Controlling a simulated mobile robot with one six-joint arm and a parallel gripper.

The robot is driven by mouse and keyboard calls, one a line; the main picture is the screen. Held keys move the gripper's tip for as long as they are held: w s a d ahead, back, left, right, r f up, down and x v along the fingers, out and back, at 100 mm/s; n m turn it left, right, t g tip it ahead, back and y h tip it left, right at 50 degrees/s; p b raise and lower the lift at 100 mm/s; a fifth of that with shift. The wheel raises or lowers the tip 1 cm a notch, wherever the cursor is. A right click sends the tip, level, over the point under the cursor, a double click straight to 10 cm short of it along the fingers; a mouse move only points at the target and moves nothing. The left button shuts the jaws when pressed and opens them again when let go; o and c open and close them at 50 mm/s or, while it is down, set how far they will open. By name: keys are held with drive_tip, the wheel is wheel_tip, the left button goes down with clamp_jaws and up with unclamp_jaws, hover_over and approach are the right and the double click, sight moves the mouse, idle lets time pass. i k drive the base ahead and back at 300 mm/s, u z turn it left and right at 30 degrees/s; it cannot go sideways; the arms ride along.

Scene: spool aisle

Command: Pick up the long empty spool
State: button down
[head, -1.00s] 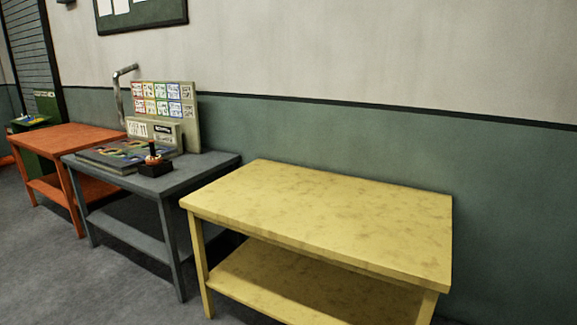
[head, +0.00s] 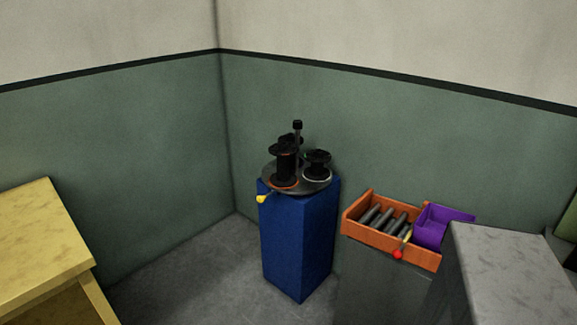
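In the head view, black spools stand on a round grey turntable (head: 309,188) on top of a blue pedestal in the room's corner. A taller black spool (head: 286,165) stands at the front left of the turntable, above an orange-red ring. A shorter black spool (head: 317,164) stands at the right, above a pale ring. Another dark upright piece (head: 298,130) shows behind them, partly hidden. I cannot tell for sure which spools are empty. My gripper is not in view.
The blue pedestal (head: 298,245) has a yellow knob (head: 262,199) at its top left. An orange tray (head: 365,232) with several dark cylinders and a purple bin (head: 435,226) stand to the right, by a grey block (head: 505,270). A yellow table (head: 40,235) is at left. Floor between is clear.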

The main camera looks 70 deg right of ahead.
sight(282, 150)
drive_tip(key=u, duration=1)
drive_tip(key=k, duration=0.15)
drive_tip(key=z, duration=2.95)
drive_tip(key=k, duration=0.5)
drive_tip(key=z, duration=0.25)
drive_tip(key=i, duration=0.35)
drive_tip(key=z, duration=0.15)
